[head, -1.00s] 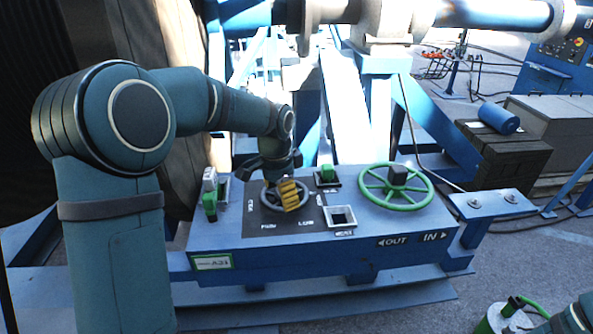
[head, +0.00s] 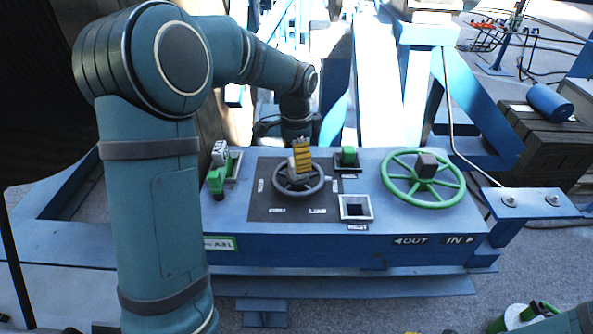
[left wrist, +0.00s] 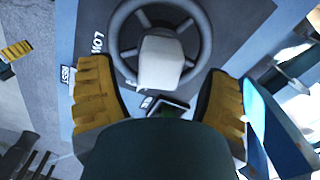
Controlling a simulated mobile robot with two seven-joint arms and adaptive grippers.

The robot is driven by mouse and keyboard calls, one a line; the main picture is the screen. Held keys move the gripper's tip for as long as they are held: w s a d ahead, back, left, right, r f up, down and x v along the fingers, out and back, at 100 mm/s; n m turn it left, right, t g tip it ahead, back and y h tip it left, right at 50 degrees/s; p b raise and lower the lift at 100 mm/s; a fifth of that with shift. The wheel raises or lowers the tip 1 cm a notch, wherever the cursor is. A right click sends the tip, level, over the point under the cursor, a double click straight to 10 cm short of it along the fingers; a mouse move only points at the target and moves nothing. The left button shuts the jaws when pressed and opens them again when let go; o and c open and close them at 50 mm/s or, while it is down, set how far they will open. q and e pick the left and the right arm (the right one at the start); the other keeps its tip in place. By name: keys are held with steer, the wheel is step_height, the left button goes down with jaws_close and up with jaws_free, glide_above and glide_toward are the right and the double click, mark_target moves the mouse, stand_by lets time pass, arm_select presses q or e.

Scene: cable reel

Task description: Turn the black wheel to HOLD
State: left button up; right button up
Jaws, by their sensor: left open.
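The black wheel (head: 297,192), dark grey with spokes, lies on a dark panel on top of the blue console. Its pale hub block also shows with the rim (left wrist: 116,40) in the left wrist view. My left gripper (head: 302,157) is at the wheel's far side, above the rim. In the left wrist view its yellow fingers (left wrist: 160,95) are spread wide, with the hub block beyond them and nothing between the pads. Small labels surround the wheel; I cannot read HOLD. A yellow finger of my right gripper (left wrist: 14,50) shows at the left edge of that view.
A green handwheel (head: 394,189) stands to the right of the black wheel. A blue cylinder (head: 548,102) lies on crates at the right.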

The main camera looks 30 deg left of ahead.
arm_select(q)
steer(key=shift+f, duration=2.4)
steer(key=c, duration=1.3)
